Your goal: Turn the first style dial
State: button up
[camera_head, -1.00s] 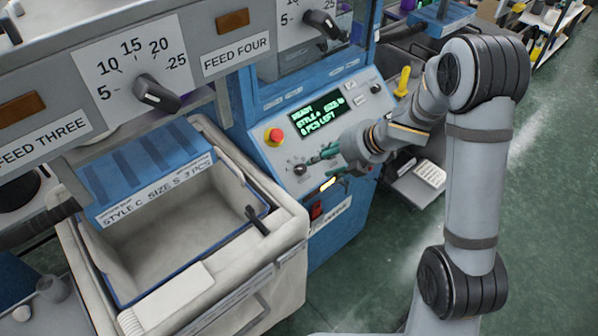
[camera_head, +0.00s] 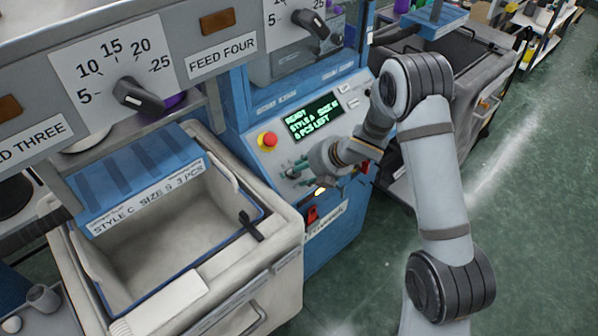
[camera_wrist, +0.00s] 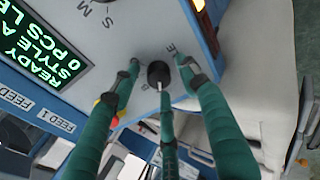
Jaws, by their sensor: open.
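The style dial is a small black knob (camera_wrist: 158,72) on the grey control panel (camera_wrist: 125,30) in the wrist view. Letters are printed around it, and the screen beside it reads READY, STYLE A, 0 PCS. My gripper (camera_wrist: 160,72) is open, with green fingertips on either side of the knob and a third below it. I cannot tell whether any fingertip touches it. In the head view my gripper (camera_head: 291,175) is at the panel's lower left, and the dial is hidden behind the fingers.
A red emergency button (camera_head: 267,140) on a yellow base is just above left of my gripper. The green-lettered screen (camera_head: 313,117) is above it. A lit amber button (camera_head: 320,191) and a red switch (camera_head: 312,214) are below. A cream bin (camera_head: 262,258) stands left.

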jog(key=shift+c, duration=0.2)
grip_shut()
dwell(0.3)
jog(key=m+b, duration=0.1)
jog(key=m, duration=0.1)
jog(key=shift+s+f+m, duration=0.1)
jog(key=shift+f+m, duration=0.05)
jog(key=shift+m, duration=0.25)
jog(key=m+b, duration=0.2)
jog(key=m, duration=0.3)
jog(key=shift+m+t+b, duration=0.3)
jog(key=shift+t, duration=0.1)
jog(key=m+b, duration=0.1)
jog(key=m, duration=0.3)
jog(key=shift+s+a+m+t, duration=0.1)
jog(key=shift+m+t, duration=0.2)
jog(key=shift+m+b, duration=0.65)
jog(key=shift+m, duration=0.95)
jog(key=shift+r, duration=0.2)
